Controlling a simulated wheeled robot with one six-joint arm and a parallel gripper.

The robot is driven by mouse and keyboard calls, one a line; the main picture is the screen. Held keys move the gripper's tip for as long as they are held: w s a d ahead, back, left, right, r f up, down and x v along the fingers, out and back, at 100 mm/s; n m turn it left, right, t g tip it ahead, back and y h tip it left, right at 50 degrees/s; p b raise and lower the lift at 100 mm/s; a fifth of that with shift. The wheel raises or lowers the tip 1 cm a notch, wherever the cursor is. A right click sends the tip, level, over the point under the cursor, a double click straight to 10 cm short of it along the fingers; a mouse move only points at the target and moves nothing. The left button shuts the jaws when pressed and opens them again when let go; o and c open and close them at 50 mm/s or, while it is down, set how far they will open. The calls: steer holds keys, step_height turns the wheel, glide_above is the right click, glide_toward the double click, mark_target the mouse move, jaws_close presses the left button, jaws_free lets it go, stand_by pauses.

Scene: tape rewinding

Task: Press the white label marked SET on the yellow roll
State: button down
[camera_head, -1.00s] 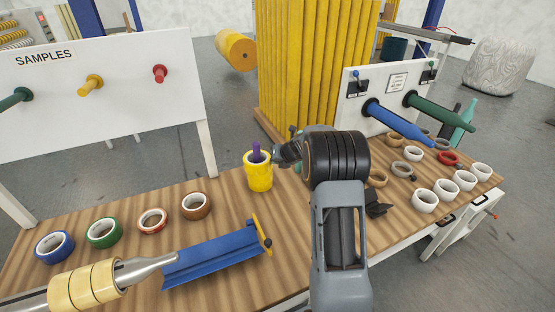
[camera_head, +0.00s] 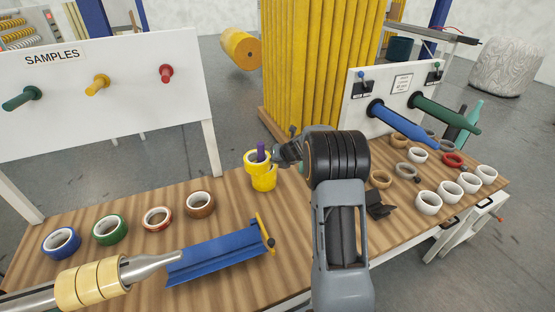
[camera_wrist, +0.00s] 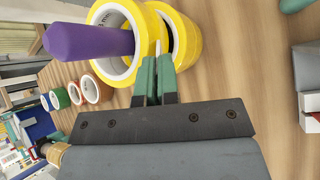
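Two yellow rolls stand at the middle of the bench. The upper yellow roll (camera_head: 251,167) sits offset to the left over the lower yellow roll (camera_head: 266,183). A purple post (camera_head: 261,151) shows through the upper roll's opening; it is large in the wrist view (camera_wrist: 88,42). My gripper (camera_head: 278,158) is at the upper roll's right side. In the wrist view its green fingers (camera_wrist: 157,72) are closed on the upper roll's wall, with the lower roll (camera_wrist: 181,38) just behind.
Blue, green, red and brown rolls (camera_head: 109,229) line the bench's left side. A blue trough (camera_head: 220,255) lies in front. Several white rolls (camera_head: 428,202) and a board with blue and green cones (camera_head: 402,122) are at right. The SAMPLES board (camera_head: 110,95) stands behind left.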

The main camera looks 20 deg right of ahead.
steer(key=shift+w+a, duration=0.2)
steer(key=shift+a, duration=0.15)
stand_by(0.5)
steer(key=c, duration=1.3)
jaws_free()
steer(key=p+v, duration=0.1)
steer(key=v, duration=1.2)
steer(key=shift+s+d+r, duration=0.1)
steer(key=shift+s+r, duration=0.15)
steer(key=shift+r, duration=0.05)
